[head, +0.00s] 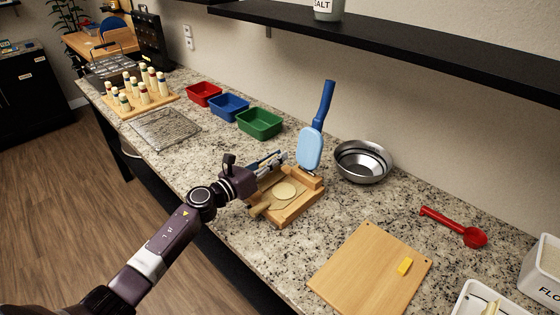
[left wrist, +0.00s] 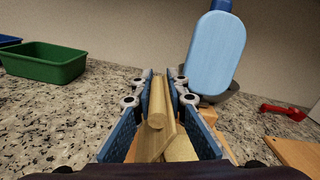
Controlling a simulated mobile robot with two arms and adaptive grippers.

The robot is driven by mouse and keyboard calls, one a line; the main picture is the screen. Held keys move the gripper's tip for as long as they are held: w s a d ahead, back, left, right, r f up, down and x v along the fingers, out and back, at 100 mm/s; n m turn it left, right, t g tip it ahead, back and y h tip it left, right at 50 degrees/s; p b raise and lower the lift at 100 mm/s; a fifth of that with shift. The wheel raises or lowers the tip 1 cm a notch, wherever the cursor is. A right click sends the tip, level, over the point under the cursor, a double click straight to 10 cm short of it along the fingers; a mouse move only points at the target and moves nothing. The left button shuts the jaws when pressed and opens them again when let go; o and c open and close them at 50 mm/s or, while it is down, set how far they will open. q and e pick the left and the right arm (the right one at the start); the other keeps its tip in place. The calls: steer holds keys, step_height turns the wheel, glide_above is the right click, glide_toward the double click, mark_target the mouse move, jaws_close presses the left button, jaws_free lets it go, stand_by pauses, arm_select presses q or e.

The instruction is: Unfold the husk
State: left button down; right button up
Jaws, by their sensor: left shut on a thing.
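A wooden tray-like frame (head: 299,208) stands on the counter near its front edge. In it lies a pale round disc (head: 285,190) on a tan sheet, which looks like the husk. My left gripper (head: 272,159) is at the tray's back left side. In the left wrist view its two blue fingers (left wrist: 163,88) are shut on a tan, rolled or folded piece of the husk (left wrist: 157,113) that runs lengthwise between them. A tan rod-shaped piece (head: 260,209) shows at the tray's front left; I cannot tell if it is part of the husk. My right gripper is out of view.
A blue paddle (head: 311,146) stands upright just behind the tray, with a steel bowl (head: 362,162) to its right. A green bin (head: 260,123) stands behind left. A cutting board (head: 360,275) with a yellow block lies right; a red ladle (head: 455,228) is beyond it.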

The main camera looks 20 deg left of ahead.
arm_select(q)
steer(key=shift+w+a+f+n, duration=0.15)
steer(key=shift+a+n, duration=0.2)
steer(key=shift+n, duration=0.2)
steer(key=shift+w+a+f+n, duration=0.15)
steer(key=shift+a+n, duration=0.2)
steer(key=shift+n, duration=0.2)
steer(key=c, duration=2)
jaws_free()
steer(key=shift+o, duration=0.2)
steer(key=v, duration=1.2)
steer(key=shift+s+a, duration=0.1)
